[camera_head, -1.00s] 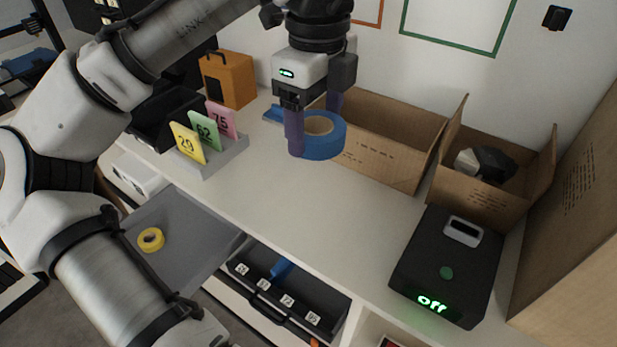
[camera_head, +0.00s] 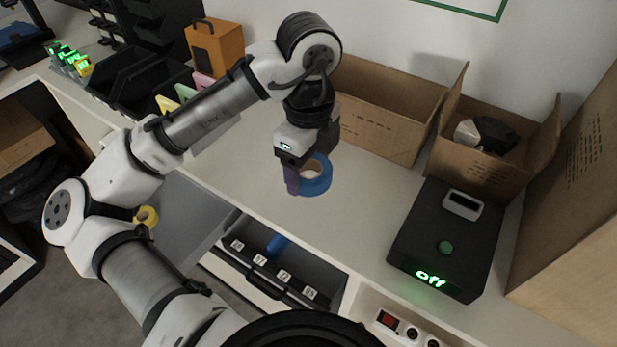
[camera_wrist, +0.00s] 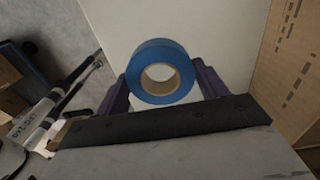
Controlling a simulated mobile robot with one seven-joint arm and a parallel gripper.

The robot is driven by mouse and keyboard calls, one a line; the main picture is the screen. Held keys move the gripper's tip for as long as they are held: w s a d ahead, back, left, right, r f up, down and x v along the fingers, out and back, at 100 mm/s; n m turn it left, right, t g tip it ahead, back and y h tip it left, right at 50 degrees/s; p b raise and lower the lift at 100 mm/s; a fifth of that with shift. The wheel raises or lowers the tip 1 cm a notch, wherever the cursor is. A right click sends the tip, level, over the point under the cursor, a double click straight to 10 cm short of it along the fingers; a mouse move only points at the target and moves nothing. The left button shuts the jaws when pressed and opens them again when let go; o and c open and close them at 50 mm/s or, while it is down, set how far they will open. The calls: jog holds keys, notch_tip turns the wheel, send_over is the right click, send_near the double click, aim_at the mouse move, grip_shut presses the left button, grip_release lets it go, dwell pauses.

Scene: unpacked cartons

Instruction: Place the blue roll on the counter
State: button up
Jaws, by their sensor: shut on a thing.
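The blue roll (camera_head: 317,184) is a ring of blue tape with a tan core. My gripper (camera_head: 306,178) is shut on it and holds it over the white counter (camera_head: 357,218), near the counter's front part. In the wrist view the blue roll (camera_wrist: 161,71) sits between the two purple fingers of my gripper (camera_wrist: 162,84). The roll looks low, close to the counter top. I cannot tell whether it touches the surface.
An open carton (camera_head: 378,125) stands behind the gripper, with a second carton (camera_head: 534,158) to its right. A black box reading "off" (camera_head: 446,239) is at the right. An open drawer (camera_head: 268,268) lies below the front edge. The counter around the roll is bare.

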aim_at(308, 181)
jog(key=shift+f, duration=2)
jog(key=shift+f, duration=0.1)
jog(key=o, duration=1)
notch_tip(308, 181, up, 12)
